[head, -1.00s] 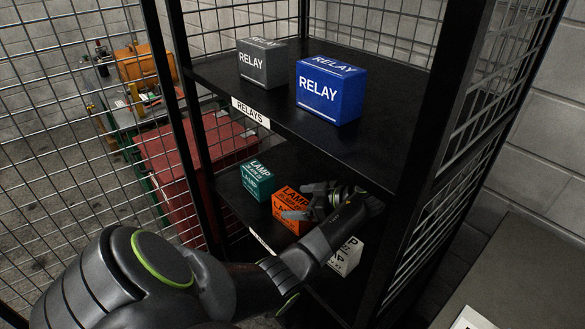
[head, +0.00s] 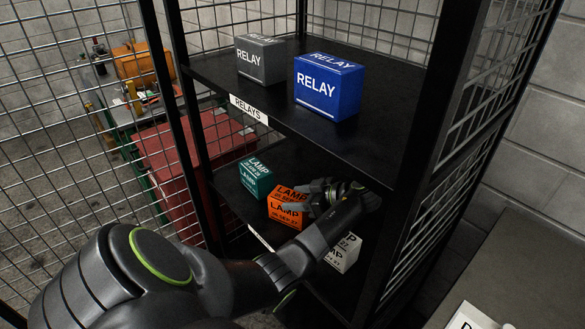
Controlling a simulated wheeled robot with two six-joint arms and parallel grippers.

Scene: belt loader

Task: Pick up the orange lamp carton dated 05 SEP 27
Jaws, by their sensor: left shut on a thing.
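The orange lamp carton (head: 286,212) is on the lower shelf of the black rack, in the middle of a row of lamp cartons. The print on it is too small to read its date surely. My left gripper (head: 308,201) reaches in from the right side of the carton and is shut on it. The gripper hides the carton's right part. I cannot tell whether the carton is clear of the shelf. My right gripper is not in view.
A teal lamp carton (head: 256,178) stands left of the orange one, and a white lamp carton (head: 346,252) stands right, partly behind my arm. The upper shelf, labelled RELAYS (head: 249,109), holds a grey relay box (head: 261,61) and a blue relay box (head: 328,87). Wire mesh closes the rack's sides.

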